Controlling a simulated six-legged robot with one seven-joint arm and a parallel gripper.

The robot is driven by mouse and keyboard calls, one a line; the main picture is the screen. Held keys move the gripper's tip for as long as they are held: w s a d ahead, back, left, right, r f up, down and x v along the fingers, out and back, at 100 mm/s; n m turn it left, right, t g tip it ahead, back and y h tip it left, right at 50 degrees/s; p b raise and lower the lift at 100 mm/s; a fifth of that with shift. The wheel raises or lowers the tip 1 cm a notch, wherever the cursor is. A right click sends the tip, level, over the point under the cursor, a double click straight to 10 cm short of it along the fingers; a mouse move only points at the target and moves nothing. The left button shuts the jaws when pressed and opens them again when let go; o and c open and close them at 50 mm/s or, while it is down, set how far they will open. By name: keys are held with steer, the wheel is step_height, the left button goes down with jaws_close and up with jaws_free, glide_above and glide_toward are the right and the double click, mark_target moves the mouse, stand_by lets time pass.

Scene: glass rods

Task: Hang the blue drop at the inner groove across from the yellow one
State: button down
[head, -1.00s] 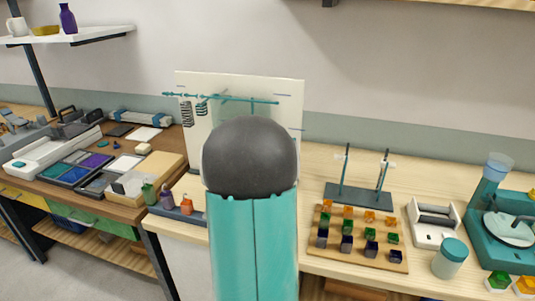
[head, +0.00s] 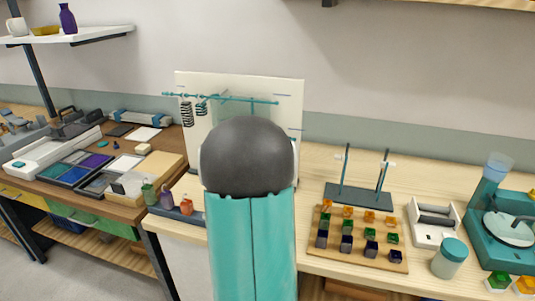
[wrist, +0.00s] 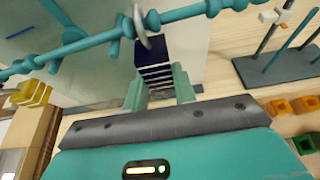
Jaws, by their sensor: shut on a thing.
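The blue drop (wrist: 153,51) is a dark navy block with pale stripes low down, between the two fingers of my gripper (wrist: 157,88) in the wrist view. My gripper is shut on it. A grey ring (wrist: 141,26) stands at the teal rod (wrist: 82,45) just above the drop. I cannot tell whether it rests in a groove. A yellow layered piece (wrist: 33,93), likely the yellow drop, is at the left below the rod. In the head view my arm hides the gripper; the rod (head: 235,99) shows with dark striped pieces (head: 187,113) below its left part.
A pale upright board (head: 285,115) stands behind the rod. To the right are a dark stand with two posts (head: 358,196), a wooden rack of coloured cubes (head: 395,262) and a white holder (head: 434,222). Small coloured bottles (head: 167,197) stand at the left.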

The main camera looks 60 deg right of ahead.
steer(key=shift+f, duration=0.15)
steer(key=c, duration=1.1)
jaws_free()
steer(key=shift+o, duration=0.2)
steer(key=shift+a, duration=0.1)
steer(key=v, duration=1.3)
steer(key=shift+a, duration=0.3)
steer(key=shift+s, duration=0.1)
